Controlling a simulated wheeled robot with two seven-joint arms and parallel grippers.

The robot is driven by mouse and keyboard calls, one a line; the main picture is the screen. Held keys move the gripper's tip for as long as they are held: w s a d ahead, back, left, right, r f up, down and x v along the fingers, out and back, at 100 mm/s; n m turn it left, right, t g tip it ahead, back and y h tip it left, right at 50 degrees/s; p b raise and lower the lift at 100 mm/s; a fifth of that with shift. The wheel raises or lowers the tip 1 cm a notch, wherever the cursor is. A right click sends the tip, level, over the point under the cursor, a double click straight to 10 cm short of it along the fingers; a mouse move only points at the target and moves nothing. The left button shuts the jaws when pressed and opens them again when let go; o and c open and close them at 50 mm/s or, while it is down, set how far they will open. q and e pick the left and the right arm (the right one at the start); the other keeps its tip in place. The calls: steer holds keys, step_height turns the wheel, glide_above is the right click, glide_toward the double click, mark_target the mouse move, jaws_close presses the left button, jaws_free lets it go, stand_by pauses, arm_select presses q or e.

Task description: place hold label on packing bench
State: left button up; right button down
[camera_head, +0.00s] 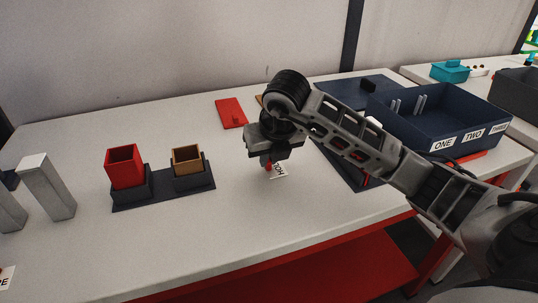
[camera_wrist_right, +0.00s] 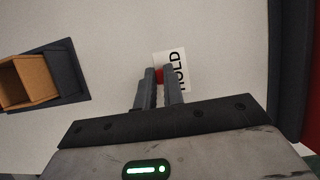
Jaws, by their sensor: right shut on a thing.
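The hold label (camera_head: 280,172) is a small white card with black HOLD lettering and a red grip piece. It is at the middle of the white packing bench (camera_head: 240,222). My right gripper (camera_head: 268,161) points down and is shut on the label's red piece. In the right wrist view the label (camera_wrist_right: 181,62) shows just beyond the fingertips (camera_wrist_right: 160,76), with its lettering partly covered by a finger. I cannot tell whether the card touches the bench top. My left gripper is not in view.
A dark holder (camera_head: 150,201) with a red box (camera_head: 124,168) and a brown box (camera_head: 187,160) stands left of the gripper. A red plate (camera_head: 231,113) lies behind. A navy bin (camera_head: 415,136) labelled ONE, TWO, THREE is right. Grey blocks (camera_head: 48,186) stand far left. The front middle is clear.

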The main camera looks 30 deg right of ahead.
steer(key=c, duration=1.5)
jaws_free()
steer(key=shift+f, duration=0.1)
steer(key=p+v, duration=0.1)
steer(key=v, duration=1.1)
